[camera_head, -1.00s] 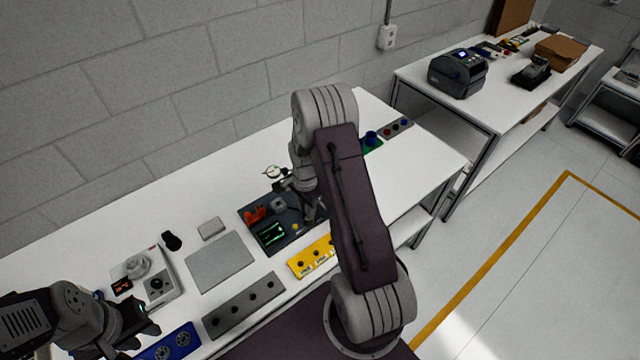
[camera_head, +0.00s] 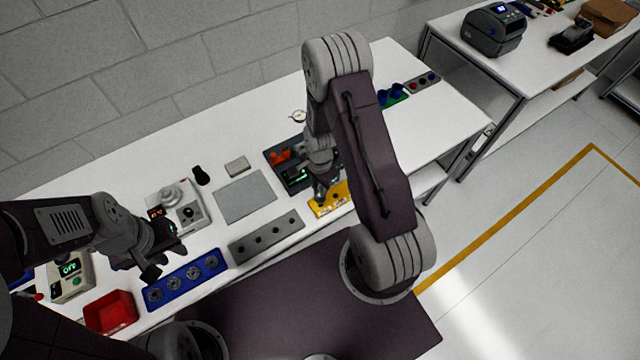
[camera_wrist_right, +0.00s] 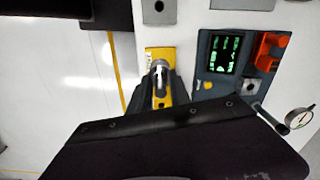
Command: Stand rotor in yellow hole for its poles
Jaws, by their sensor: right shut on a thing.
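The yellow block (camera_head: 345,193) lies near the table's front edge, and its end also shows in the right wrist view (camera_wrist_right: 151,54). My right gripper (camera_head: 323,195) points down over the block. In the right wrist view its fingers (camera_wrist_right: 160,78) are shut on a small pale metallic part, the rotor (camera_wrist_right: 160,66), directly over the yellow block. The fingers hide most of the rotor and the hole beneath; I cannot tell whether it touches the block. My left gripper (camera_head: 164,262) looks open and empty, above the table behind the blue tray.
A dark tray (camera_wrist_right: 224,84) with a green-lit display and orange part sits beside the yellow block. A grey holed bar (camera_head: 266,238), blue tray (camera_head: 186,281), red bin (camera_head: 110,314) and grey mat (camera_head: 245,199) lie to the left. A dial gauge (camera_wrist_right: 299,118) stands behind.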

